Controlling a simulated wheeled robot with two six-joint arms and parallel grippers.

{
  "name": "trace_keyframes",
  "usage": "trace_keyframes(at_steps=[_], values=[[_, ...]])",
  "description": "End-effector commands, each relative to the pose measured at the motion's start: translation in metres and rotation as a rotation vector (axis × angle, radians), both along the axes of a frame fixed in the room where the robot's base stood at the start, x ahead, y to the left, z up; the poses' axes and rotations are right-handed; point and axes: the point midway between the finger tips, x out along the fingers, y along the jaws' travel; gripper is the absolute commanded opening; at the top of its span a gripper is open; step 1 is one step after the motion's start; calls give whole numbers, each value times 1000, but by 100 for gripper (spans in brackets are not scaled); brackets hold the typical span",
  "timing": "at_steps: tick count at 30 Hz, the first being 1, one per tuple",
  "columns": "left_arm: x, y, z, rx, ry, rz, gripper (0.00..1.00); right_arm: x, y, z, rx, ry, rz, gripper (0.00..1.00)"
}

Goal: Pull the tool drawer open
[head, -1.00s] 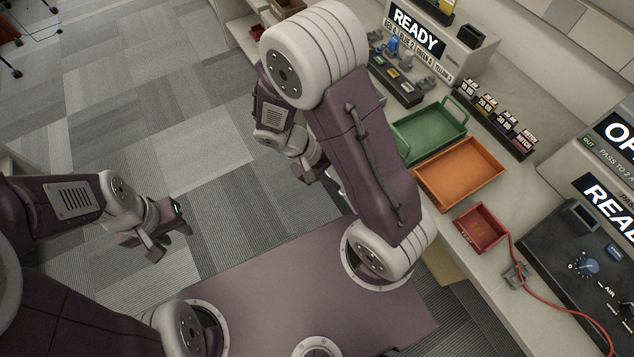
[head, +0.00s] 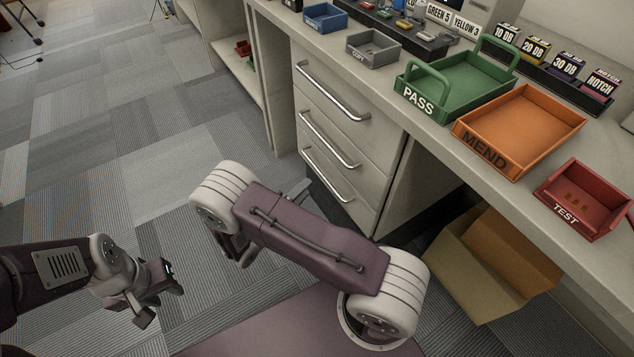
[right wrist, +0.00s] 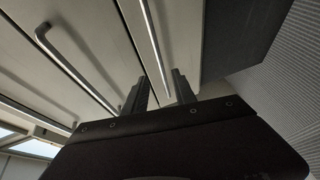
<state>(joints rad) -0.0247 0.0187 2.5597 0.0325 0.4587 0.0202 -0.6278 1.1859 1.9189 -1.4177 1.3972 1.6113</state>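The drawer unit has three pale fronts stacked under the bench, all closed: top (head: 329,113), middle (head: 325,150) and bottom (head: 338,200). Each has a silver bar handle. No label shows, so I cannot tell which is the tool drawer. My right gripper is mostly hidden behind its arm in the head view, near the bottom handle (head: 338,182). In the right wrist view its two fingers (right wrist: 160,82) are apart, with the bottom handle (right wrist: 152,35) running between them; contact is unclear. My left gripper (head: 163,302) is open and empty over the floor.
A green PASS tray (head: 465,95), an orange MEND tray (head: 530,125) and a red TEST tray (head: 590,195) stand on the bench. An open cardboard box (head: 485,280) sits under it, right of the drawers. Carpet left of the drawers is clear.

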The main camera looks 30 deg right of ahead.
Motion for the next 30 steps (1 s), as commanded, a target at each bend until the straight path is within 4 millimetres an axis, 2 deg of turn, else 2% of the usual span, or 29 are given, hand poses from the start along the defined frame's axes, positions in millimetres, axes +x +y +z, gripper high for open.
trace_keyframes(at_steps=[1, 3, 9, 13, 20, 21, 24, 30], values=[[0, 0, -11, 0, 0, 0, 36, 4, -11, -8, 1, 0, -7, 32], [0, 0, -18, 0, 0, 0, 36, 11, -25, -11, 0, 1, -8, 32], [0, 0, -33, 0, 1, 0, 36, 27, -55, -16, 1, 1, -6, 32], [0, 0, -35, 0, 1, 0, 36, 32, -63, -15, 2, 2, -4, 32], [0, 0, -35, 0, 1, 0, 36, 33, -64, -14, 1, 2, -3, 32], [0, 0, -35, 0, 1, 0, 36, 33, -64, -14, 1, 2, -3, 27], [0, 0, -35, 0, 1, 0, 36, 33, -64, -14, 1, 2, -3, 0], [0, 0, -35, 0, 1, 0, 36, 32, -64, -14, 1, 2, -3, 0]])
